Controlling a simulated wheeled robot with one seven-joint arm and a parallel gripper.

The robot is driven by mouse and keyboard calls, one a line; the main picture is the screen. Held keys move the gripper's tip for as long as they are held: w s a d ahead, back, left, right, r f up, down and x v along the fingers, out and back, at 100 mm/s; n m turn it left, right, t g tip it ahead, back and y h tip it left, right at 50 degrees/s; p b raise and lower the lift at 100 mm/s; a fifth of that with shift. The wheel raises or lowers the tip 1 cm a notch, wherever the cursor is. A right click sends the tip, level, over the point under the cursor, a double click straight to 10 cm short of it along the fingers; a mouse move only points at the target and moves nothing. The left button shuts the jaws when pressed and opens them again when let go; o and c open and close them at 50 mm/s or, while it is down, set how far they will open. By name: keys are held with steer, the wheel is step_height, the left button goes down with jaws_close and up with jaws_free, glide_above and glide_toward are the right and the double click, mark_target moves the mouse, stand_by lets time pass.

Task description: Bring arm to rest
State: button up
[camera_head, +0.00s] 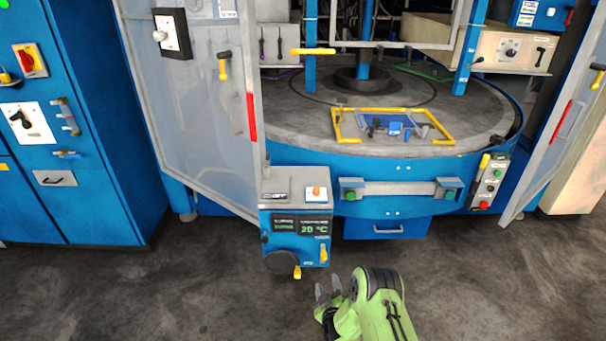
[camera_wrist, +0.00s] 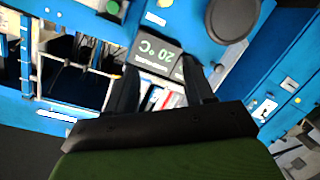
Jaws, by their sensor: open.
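My green arm reaches up from the bottom of the head view. My gripper (camera_head: 328,289) is at its end, with two dark fingers spread apart and nothing between them. It is low in front of the blue machine, just below and right of the control box (camera_head: 295,228) with the "20 °C" display. In the wrist view my gripper (camera_wrist: 160,82) also shows its two fingers apart, with the display (camera_wrist: 160,54) behind them. I cannot tell the exact distance from the fingers to the box.
The round machine table (camera_head: 290,115) carries a yellow-edged frame (camera_head: 347,138) with small blue parts. Open clear doors stand left (camera_head: 190,100) and right (camera_head: 565,130). A blue cabinet (camera_head: 75,190) stands at far left. The grey floor (camera_head: 190,300) in front is free.

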steer(key=w+r+m+g, duration=0.15)
steer(key=w+r, duration=0.25)
steer(key=r, duration=1)
steer(key=s+d+r+m+g, duration=0.1)
steer(key=s+d+r+g, duration=0.15)
steer(key=r, duration=0.45)
steer(key=s+d+r+g, duration=0.1)
steer(key=s+r, duration=0.2)
steer(key=r, duration=0.4)
steer(key=s+d+r+m+g+h, duration=0.1)
steer(key=s+d+r+m, duration=0.1)
steer(key=s+r, duration=0.5)
steer(key=s+d+r+m+g, duration=0.2)
steer(key=s+m+g, duration=0.1)
steer(key=s, duration=2.5)
steer(key=shift+s+g, duration=0.15)
steer(key=shift+g, duration=0.55)
steer(key=shift+r+m, duration=0.15)
steer(key=shift+m, duration=0.1)
